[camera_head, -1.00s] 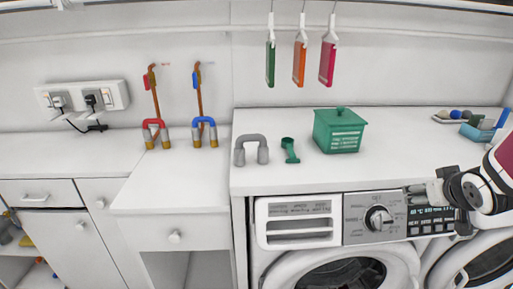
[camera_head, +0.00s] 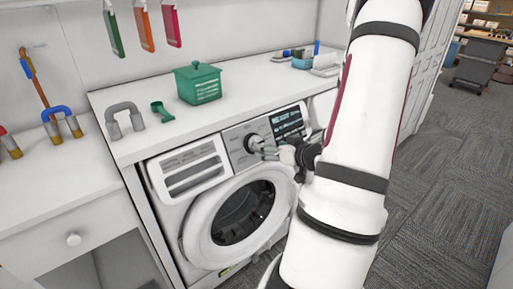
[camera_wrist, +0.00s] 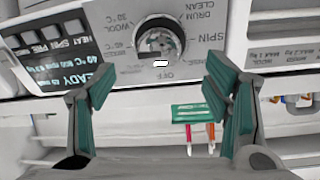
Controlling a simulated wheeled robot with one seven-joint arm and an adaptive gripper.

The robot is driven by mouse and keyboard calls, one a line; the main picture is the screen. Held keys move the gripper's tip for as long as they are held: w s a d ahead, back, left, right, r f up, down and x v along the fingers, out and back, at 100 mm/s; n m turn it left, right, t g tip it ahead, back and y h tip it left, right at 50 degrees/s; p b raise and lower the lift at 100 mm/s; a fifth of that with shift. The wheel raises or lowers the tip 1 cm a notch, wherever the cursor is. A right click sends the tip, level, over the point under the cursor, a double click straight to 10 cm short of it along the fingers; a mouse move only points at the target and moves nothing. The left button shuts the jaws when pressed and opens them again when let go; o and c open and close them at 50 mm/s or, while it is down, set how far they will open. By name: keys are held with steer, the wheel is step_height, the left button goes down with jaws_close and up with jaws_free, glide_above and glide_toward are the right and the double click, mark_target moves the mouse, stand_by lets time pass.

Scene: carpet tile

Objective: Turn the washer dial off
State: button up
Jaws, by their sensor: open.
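The washer (camera_head: 222,200) stands under the white counter, its round door closed. Its silver dial (camera_head: 254,143) is on the control panel, left of the dark display. In the wrist view the dial (camera_wrist: 160,42) is near the top centre, its labels upside down. A small white mark is on the dial's edge by the OFF label. My gripper (camera_head: 273,152) is close to the dial, in front and slightly right of it. In the wrist view my gripper (camera_wrist: 161,72) is open, its green-padded fingers apart on either side of the dial, with no contact visible.
On the counter (camera_head: 120,157) are a green lidded box (camera_head: 198,84), a green scoop (camera_head: 161,111) and a grey U-shaped piece (camera_head: 125,118). A detergent drawer (camera_head: 188,168) is left of the dial. Open carpet (camera_head: 440,170) lies to the right.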

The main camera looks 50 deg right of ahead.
steer(key=b+x, duration=0.1)
steer(key=x, duration=0.7)
steer(key=shift+w+d, duration=0.1)
steer(key=c, duration=1.1)
